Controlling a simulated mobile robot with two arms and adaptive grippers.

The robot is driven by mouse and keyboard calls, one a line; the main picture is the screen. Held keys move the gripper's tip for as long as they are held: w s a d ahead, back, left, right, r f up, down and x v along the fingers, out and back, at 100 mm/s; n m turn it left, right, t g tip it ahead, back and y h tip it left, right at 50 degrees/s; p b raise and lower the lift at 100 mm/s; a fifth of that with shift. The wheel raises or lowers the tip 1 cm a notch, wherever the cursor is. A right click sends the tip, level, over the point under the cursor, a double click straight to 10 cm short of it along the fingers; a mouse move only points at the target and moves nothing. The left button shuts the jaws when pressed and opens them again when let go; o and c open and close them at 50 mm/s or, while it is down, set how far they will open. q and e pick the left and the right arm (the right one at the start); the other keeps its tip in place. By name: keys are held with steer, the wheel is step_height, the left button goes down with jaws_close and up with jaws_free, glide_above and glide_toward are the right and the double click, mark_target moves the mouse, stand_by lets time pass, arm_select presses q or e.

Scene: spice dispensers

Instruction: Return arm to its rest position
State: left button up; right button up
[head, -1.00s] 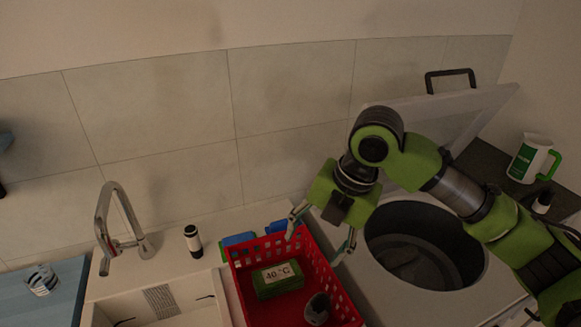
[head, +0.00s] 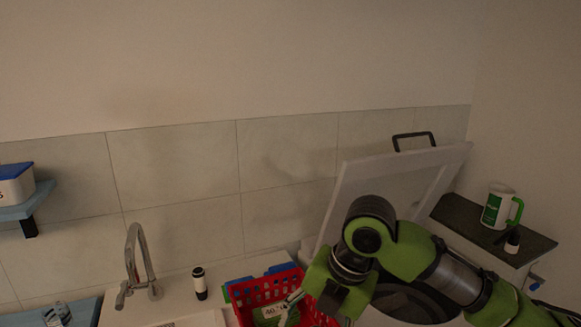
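My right arm comes in from the right, green and black. Its gripper (head: 317,311) hangs low over the right part of the red basket (head: 237,297). The two fingers are apart, and I see nothing held between them. The lower part of the gripper is close to the picture's bottom edge. My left arm and gripper are not in view.
The basket holds a green-and-white pack (head: 268,314); blue items lie behind it. A black-and-white dispenser (head: 199,283) stands near the tap (head: 136,265). A raised lid (head: 370,185) stands behind my arm. A jug (head: 496,209) and a dark dispenser (head: 512,243) stand on the right ledge.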

steer(key=s+a+f+m+t+y, duration=0.1)
steer(key=s+f+m, duration=0.2)
steer(key=f+m, duration=0.45)
steer(key=s+a+f+m+t+y, duration=0.1)
steer(key=s+f+m+y, duration=0.15)
steer(key=f+m, duration=0.45)
steer(key=s+d+f+m+h, duration=0.3)
steer(key=s+d+f+m, duration=0.4)
steer(key=d, duration=0.3)
steer(key=s+d+f+m+h, duration=0.4)
steer(key=s+d+f+m, duration=0.1)
steer(key=s+d+m, duration=0.35)
step_height(320, 180, down, 25)
steer(key=s+n+g, duration=0.1)
steer(key=s, duration=0.1)
steer(key=s+d+f+g+b, duration=0.1)
steer(key=s+d+f, duration=0.2)
steer(key=s+f, duration=1.4)
steer(key=shift+s+d+f+n, duration=0.15)
steer(key=shift+f+n, duration=0.15)
steer(key=shift+f, duration=0.05)
